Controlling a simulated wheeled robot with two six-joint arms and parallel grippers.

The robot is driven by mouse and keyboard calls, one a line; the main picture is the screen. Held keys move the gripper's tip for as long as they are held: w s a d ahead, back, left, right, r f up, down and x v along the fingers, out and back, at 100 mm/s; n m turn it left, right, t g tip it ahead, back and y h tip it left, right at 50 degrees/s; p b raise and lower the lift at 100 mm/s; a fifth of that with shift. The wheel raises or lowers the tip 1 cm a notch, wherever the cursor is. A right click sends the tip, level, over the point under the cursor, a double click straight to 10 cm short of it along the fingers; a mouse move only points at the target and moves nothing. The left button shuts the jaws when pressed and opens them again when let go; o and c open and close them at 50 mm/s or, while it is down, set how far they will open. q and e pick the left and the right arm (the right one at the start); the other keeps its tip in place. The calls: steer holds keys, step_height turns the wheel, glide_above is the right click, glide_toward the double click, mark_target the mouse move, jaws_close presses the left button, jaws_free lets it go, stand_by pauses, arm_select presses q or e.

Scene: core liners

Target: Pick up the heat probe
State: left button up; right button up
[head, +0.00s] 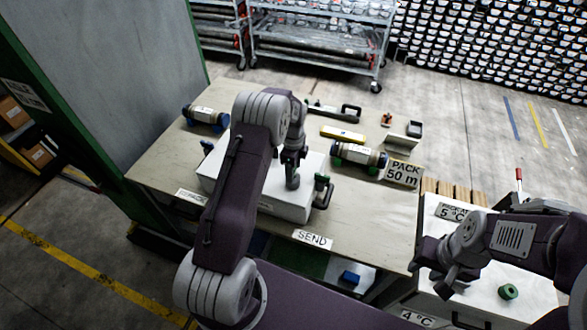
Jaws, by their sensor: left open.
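I cannot tell for sure which item is the heat probe. A long black tool with a handle (335,110) lies at the back of the table, and a small dark green and black item (323,191) is at the right side of a white box (285,206). My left gripper (292,182) points down over the white box, close to that small item; it is open, its fingertips small and partly hidden. My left arm covers part of the box. My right gripper (438,282) hangs by the white cabinet at the right; its fingers are unclear.
A yellow bar (343,134) lies behind. A green ring (508,292) lies on the cabinet.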

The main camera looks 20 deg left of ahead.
arm_select(q)
steer(key=shift+a+f, duration=0.2)
steer(key=shift+f, duration=0.3)
steer(key=shift+d+r, duration=0.1)
jaws_close()
